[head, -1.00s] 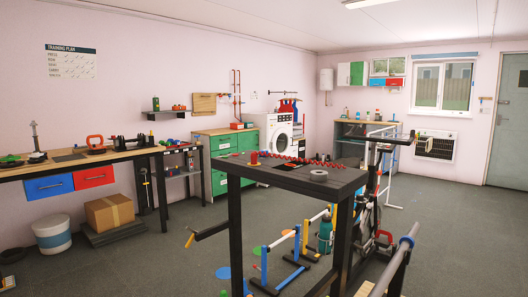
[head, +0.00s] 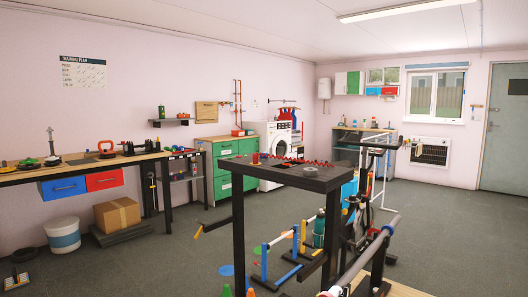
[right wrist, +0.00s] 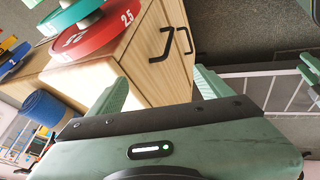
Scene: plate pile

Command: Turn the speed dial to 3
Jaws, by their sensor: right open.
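I cannot make out a speed dial in either view. My right gripper (right wrist: 160,88) shows in the right wrist view with its two green fingers spread apart and nothing between them. Beyond the fingers is a wooden cabinet (right wrist: 150,55) with dark handles.
An exercise bike (head: 372,215) is at the right. A long workbench (head: 80,168) runs along the left wall. Coloured weight plates (right wrist: 95,40) lie on the cabinet. Grey floor (head: 150,245) is open at left.

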